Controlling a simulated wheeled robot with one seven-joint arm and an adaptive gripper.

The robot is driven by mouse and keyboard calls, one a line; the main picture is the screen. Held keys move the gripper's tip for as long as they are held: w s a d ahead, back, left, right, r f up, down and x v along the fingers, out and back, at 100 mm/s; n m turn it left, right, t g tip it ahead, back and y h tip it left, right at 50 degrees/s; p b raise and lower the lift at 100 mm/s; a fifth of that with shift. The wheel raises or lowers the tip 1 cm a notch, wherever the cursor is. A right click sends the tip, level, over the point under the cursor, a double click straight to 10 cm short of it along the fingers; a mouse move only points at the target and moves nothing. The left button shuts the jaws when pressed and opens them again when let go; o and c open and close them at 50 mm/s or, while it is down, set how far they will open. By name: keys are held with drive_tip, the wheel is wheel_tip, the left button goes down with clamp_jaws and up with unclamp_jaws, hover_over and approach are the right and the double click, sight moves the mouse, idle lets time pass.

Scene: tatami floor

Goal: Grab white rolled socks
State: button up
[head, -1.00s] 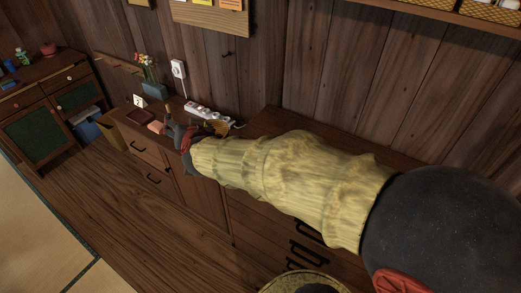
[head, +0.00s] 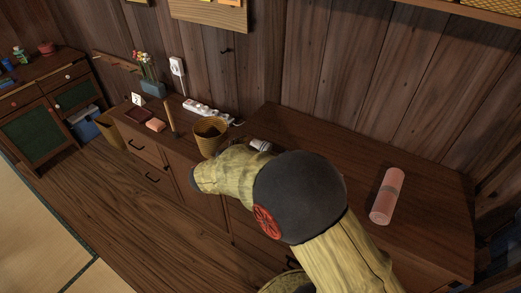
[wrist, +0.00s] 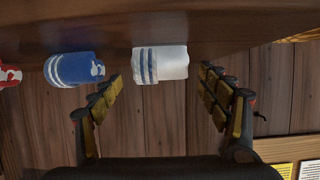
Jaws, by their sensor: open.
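The white rolled socks (wrist: 160,64), banded with blue stripes, lie on the wooden cabinet top in the wrist view, which looks upside down. They sit between and just beyond my gripper's (wrist: 161,92) two open fingers, with nothing held. I cannot tell whether a finger touches them. In the head view a small white roll (head: 260,145) beside my arm looks like the same socks. My gripper is hidden behind my arm there.
Blue rolled socks (wrist: 74,69) and a red and white roll (wrist: 9,74) lie left of the white ones in the wrist view. A wicker basket (head: 209,136), a power strip (head: 205,111) and a pink cylinder (head: 387,196) stand or lie on the cabinets. A plank wall rises behind.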

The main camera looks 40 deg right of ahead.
sight(260, 145)
drive_tip(key=b+x, duration=0.1)
drive_tip(key=x, duration=0.2)
drive_tip(key=shift+w+d+f, duration=0.1)
drive_tip(key=shift+d+f, duration=0.15)
drive_tip(key=shift+d, duration=0.05)
drive_tip(key=shift+c, duration=0.9)
drive_tip(key=c, duration=0.7)
drive_tip(key=shift+r, duration=0.1)
drive_tip(key=shift+c, duration=0.6)
